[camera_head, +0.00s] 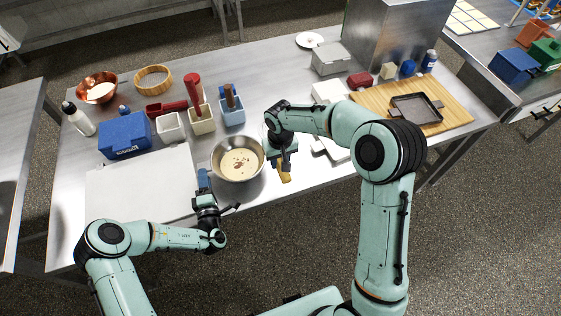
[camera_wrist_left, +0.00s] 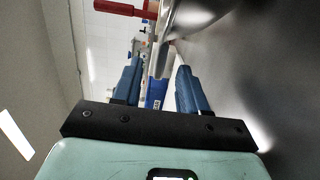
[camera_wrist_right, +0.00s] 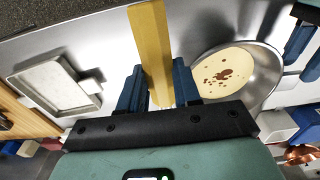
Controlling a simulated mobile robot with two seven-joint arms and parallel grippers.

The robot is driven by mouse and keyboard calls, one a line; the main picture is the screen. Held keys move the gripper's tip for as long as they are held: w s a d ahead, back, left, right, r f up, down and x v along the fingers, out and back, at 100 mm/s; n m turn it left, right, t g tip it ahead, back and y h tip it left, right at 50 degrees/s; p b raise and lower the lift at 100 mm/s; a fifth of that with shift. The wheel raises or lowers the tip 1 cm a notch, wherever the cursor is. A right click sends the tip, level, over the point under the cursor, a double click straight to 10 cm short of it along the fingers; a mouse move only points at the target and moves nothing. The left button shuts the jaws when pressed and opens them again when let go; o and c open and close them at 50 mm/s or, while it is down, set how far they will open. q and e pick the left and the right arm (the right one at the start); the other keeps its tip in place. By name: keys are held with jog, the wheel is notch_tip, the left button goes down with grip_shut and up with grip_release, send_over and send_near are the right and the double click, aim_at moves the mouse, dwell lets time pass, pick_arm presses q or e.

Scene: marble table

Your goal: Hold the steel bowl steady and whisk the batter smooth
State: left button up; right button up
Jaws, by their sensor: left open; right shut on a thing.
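The steel bowl (camera_head: 216,161) stands upright near the table's front edge, with pale batter (camera_head: 238,163) and brown specks inside. It also shows in the right wrist view (camera_wrist_right: 266,76), right of the gripper. My left gripper (camera_head: 204,180) is open at the bowl's left front side. In the left wrist view, the bowl's shiny steel (camera_wrist_left: 185,18) shows just beyond the fingers; contact is unclear. My right gripper (camera_head: 283,161) is shut on a flat yellow bar (camera_wrist_right: 151,45), held right of the bowl and outside it. No whisk wires can be made out on it.
A white board (camera_head: 140,190) lies left of the bowl. Behind stand a blue box (camera_head: 125,135), a beige container (camera_head: 202,124) with a red-handled tool, and a blue container (camera_head: 232,115). A wooden board (camera_head: 452,100) with a dark square pan (camera_head: 415,109) lies right.

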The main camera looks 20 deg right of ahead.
aim_at(203, 166)
pick_arm(q)
jog(key=shift+w+d+p, duration=0.15)
jog(key=shift+w+p, duration=0.1)
jog(key=shift+w, duration=1.1)
jog(key=shift+w+d+p, duration=0.15)
jog(key=shift+w+p, duration=0.1)
jog(key=shift+w, duration=1.05)
pick_arm(e)
jog(key=shift+w+r, duration=0.35)
jog(key=shift+r, duration=0.2)
jog(key=shift+w+r, duration=0.3)
jog(key=shift+r, duration=0.25)
pick_arm(q)
grip_shut()
grip_release()
jog(key=shift+s, duration=0.2)
pick_arm(e)
jog(key=shift+s, duration=0.1)
